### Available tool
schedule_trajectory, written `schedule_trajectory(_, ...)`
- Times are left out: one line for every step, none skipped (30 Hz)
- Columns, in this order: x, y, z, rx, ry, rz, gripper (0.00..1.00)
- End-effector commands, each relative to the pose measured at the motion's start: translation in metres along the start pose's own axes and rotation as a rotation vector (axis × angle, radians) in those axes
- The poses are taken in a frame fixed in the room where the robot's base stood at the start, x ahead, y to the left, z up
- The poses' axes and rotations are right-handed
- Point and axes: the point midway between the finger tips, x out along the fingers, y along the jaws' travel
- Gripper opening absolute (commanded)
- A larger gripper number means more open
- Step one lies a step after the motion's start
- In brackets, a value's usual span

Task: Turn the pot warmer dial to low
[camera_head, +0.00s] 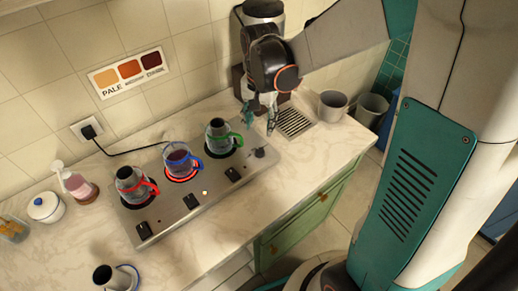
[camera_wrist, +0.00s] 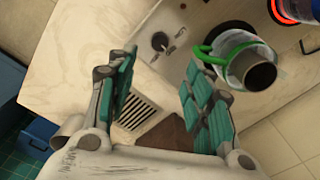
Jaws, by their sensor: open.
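The pot warmer (camera_head: 160,222) is a long grey plate on the counter. A small dark dial (camera_head: 260,152) sits at its right end. In the wrist view the dial (camera_wrist: 160,41) shows at top centre; I cannot read its setting. Glass pots with red (camera_head: 130,182), blue (camera_head: 178,160) and green (camera_head: 217,135) handles stand on the warmer. My gripper (camera_head: 260,117) is open and empty, above the warmer's right end. In the wrist view my open gripper (camera_wrist: 162,60) has its fingers on both sides of the dial's line of sight, with the green-handled pot (camera_wrist: 245,62) beside the right finger.
Dark switches (camera_head: 232,174) line the warmer's front edge, and a small light is lit by the blue-handled pot. A drain grille (camera_head: 295,122) and a cup (camera_head: 332,106) lie to the right. A samovar (camera_head: 264,12) stands behind. The front counter is mostly clear.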

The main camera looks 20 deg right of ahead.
Motion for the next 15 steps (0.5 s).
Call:
schedule_trajectory(0.01, 0.0, 0.0, -0.001, 0.0, 0.0, 0.47)
schedule_trajectory(0.016, 0.0, 0.0, -0.001, 0.0, 0.0, 0.47)
schedule_trajectory(0.024, -0.001, 0.0, -0.002, 0.0, 0.0, 0.47)
schedule_trajectory(0.03, 0.0, 0.0, -0.002, 0.0, 0.0, 0.47)
schedule_trajectory(0.036, -0.001, 0.0, -0.002, 0.0, 0.0, 0.47)
schedule_trajectory(0.044, -0.001, 0.0, -0.002, 0.0, 0.0, 0.47)
schedule_trajectory(0.05, -0.001, 0.0, -0.003, 0.0, 0.0, 0.47)
schedule_trajectory(0.056, -0.001, 0.0, -0.003, 0.0, 0.0, 0.47)
schedule_trajectory(0.065, -0.001, 0.0, -0.003, 0.0, 0.0, 0.47)
schedule_trajectory(0.07, -0.001, 0.0, -0.003, 0.0, 0.0, 0.47)
schedule_trajectory(0.076, 0.0, 0.0, -0.003, 0.0, 0.0, 0.47)
schedule_trajectory(0.083, -0.001, 0.0, -0.004, 0.0, 0.0, 0.47)
schedule_trajectory(0.088, -0.001, 0.0, -0.004, 0.0, 0.0, 0.47)
schedule_trajectory(0.093, -0.001, 0.0, -0.004, 0.0, 0.0, 0.47)
schedule_trajectory(0.099, -0.001, 0.0, -0.004, 0.0, 0.0, 0.47)
